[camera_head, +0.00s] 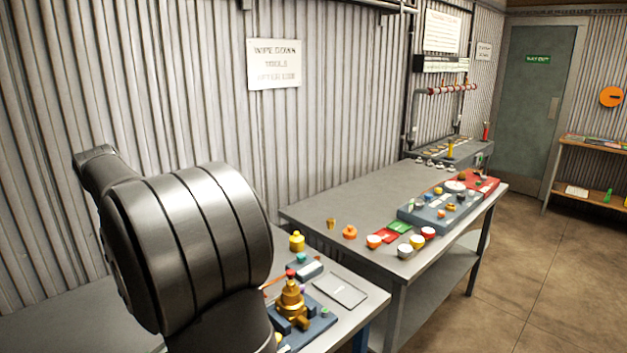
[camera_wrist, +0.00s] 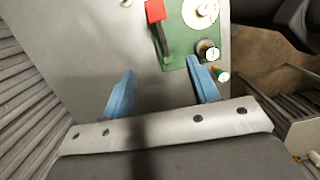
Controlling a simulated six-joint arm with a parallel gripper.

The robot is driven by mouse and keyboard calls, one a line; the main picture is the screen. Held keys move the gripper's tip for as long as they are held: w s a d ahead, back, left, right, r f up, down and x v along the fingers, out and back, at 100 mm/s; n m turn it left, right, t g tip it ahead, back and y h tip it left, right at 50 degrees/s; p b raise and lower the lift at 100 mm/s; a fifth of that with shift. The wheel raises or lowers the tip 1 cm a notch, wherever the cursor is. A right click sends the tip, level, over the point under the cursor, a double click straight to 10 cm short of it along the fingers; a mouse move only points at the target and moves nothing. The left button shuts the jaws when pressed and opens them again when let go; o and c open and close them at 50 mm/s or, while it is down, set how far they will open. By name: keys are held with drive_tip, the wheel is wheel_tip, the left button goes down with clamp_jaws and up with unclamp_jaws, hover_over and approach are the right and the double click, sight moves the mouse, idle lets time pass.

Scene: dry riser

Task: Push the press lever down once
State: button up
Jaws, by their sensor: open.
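In the wrist view, a lever with a red block-shaped end (camera_wrist: 156,11) and a dark grey bar lies over a green plate (camera_wrist: 178,48) at the top; it looks like the press lever, but I cannot tell for certain. My gripper (camera_wrist: 161,68) shows two blue fingers spread apart with nothing between them. The fingertips are below the lever in the picture, the right one close to the plate's lower edge. I cannot tell their height above it. In the head view my dark arm covers the left side, and neither my gripper nor this lever can be made out.
Beside the lever are a white disc (camera_wrist: 200,12) and a dark round knob (camera_wrist: 207,49). In the head view a brass fitting (camera_head: 291,303) stands on the near bench, with a yellow piece (camera_head: 296,241) behind it. A longer bench (camera_head: 352,188) holds several coloured parts.

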clamp_jaws()
idle(1.3)
